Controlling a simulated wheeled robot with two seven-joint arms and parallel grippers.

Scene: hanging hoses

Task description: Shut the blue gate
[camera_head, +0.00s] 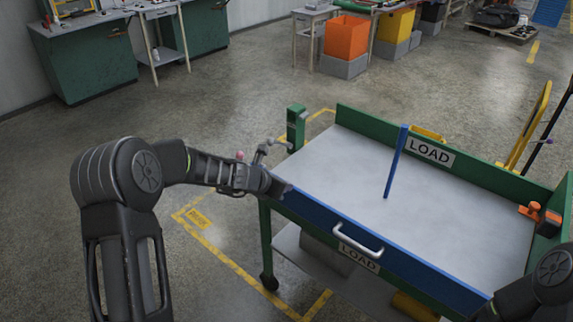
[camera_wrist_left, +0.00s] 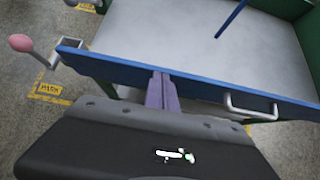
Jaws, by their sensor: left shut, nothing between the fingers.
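The blue gate (camera_head: 400,268) is a long blue panel along the near edge of the green cart, with a pale bar handle (camera_head: 357,240) and a LOAD label below. It also crosses the left wrist view (camera_wrist_left: 205,86). I cannot tell whether it sits flush with the cart. My left gripper (camera_head: 281,188) is at the gate's left part. In the left wrist view its fingers (camera_wrist_left: 162,92) are shut together with nothing between them, overlapping the panel; contact is unclear. A pink-knobbed lever (camera_wrist_left: 22,44) and metal bracket (camera_wrist_left: 67,50) are at the gate's left end. My right gripper is out of view.
A green post (camera_head: 296,128) stands at the cart's left. An orange clamp-like part (camera_head: 532,210) is at the right. Yellow floor lines and open floor lie to the left.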

